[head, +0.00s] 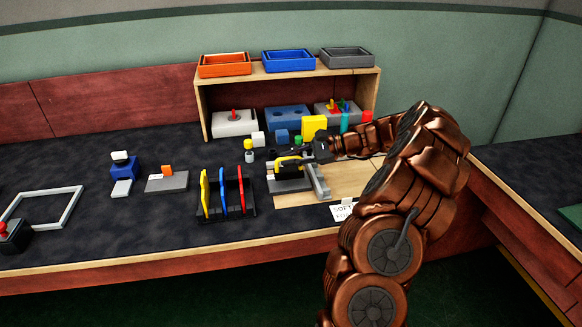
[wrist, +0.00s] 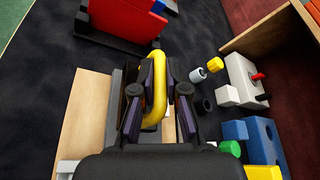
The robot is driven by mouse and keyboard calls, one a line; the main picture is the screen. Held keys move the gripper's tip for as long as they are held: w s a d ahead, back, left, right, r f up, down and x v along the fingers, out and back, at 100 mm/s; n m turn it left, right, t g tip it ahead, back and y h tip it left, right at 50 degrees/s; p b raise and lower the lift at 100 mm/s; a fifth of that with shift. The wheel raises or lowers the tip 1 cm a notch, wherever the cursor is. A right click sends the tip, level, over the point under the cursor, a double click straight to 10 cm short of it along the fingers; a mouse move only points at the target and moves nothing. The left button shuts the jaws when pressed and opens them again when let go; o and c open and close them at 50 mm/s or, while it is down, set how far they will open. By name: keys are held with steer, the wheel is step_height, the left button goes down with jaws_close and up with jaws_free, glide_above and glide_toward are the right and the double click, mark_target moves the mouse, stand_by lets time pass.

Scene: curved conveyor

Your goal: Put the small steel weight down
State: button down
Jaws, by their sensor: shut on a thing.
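My gripper (wrist: 158,88) is shut, with a yellow curved handle (wrist: 155,100) between its fingers. In the head view the handle (head: 290,163) shows just above a flat grey block (head: 290,185) at the left of the wooden board. My fingers hide part of the handle. I cannot tell whether it touches the block below, or whether it belongs to the steel weight. A small grey cylinder (wrist: 199,74) stands apart on the dark bench beside a yellow piece (wrist: 215,64). It also shows in the head view (head: 249,157).
A black rack (head: 228,210) with yellow, blue and red plates stands left of the board (head: 340,178). Behind are a white block (head: 234,122), a blue block (head: 287,118) and a yellow block (head: 313,126) by a wooden shelf (head: 203,108).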

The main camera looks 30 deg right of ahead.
mark_target(291, 169)
steer(key=shift+w+d, duration=0.15)
steer(key=shift+d, duration=0.05)
steer(key=shift+f, duration=1.75)
steer(key=c, duration=1.2)
jaws_free()
steer(key=v, duration=1.2)
